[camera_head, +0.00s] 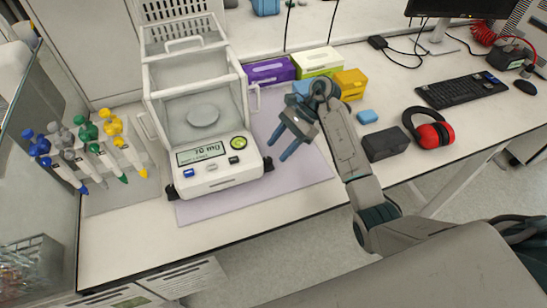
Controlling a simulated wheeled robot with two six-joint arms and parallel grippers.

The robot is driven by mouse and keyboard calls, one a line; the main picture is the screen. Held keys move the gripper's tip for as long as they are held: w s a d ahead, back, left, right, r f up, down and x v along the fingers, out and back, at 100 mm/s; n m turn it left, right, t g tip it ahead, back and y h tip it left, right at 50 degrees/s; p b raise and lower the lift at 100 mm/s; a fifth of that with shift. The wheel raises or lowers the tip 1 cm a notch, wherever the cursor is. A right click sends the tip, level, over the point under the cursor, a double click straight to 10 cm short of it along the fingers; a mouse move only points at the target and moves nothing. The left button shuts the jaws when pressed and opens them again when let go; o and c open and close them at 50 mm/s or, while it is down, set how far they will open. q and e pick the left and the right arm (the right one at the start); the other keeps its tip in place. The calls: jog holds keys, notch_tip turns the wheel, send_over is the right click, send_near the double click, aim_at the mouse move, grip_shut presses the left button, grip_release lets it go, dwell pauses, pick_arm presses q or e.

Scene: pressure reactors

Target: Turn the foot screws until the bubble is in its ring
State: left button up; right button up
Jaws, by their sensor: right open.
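A white analytical balance (222,178) with a clear draft shield stands on a lilac mat (300,178). Its display (201,153) reads what looks like "10 mg". A round green bubble level (238,143) sits at the right of its front panel; the bubble's place in the ring is too small to tell. One dark foot screw (268,164) shows at the front right corner, another (172,193) at the front left. My right gripper (278,151) is open and empty, above the mat just right of the front right foot screw, apart from it. My left gripper is out of view.
A rack of coloured pipettes (85,155) stands left of the balance. Purple (270,72), green-white (318,62) and yellow (351,84) boxes stand behind my right gripper. A dark box (385,144) and red earmuffs (434,133) lie to the right. The mat's front is clear.

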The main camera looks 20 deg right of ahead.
aim_at(270, 160)
jog(key=shift+p+x, duration=0.5)
jog(key=shift+x, duration=0.55)
jog(key=shift+s+a+f, duration=0.15)
jog(key=shift+a+f, duration=0.2)
jog(key=shift+a, duration=0.1)
jog(key=c, duration=1)
jog(key=shift+o, duration=0.2)
jog(key=shift+s+d+f+m+t+b, duration=0.1)
jog(key=shift+f+m+t+b, duration=0.1)
jog(key=shift+m+t+b, duration=0.4)
jog(key=m+t+b, duration=0.1)
jog(key=m+b, duration=0.1)
jog(key=b, duration=0.1)
jog(key=shift+s+m+t, duration=0.3)
jog(key=shift+t, duration=0.1)
jog(key=m+t+b, duration=0.2)
jog(key=m, duration=0.1)
jog(key=shift+s+r, duration=0.15)
jog(key=shift+s, duration=0.1)
jog(key=shift+t+h+b, duration=0.3)
jog(key=shift+r+m, duration=0.1)
jog(key=shift+m, duration=0.2)
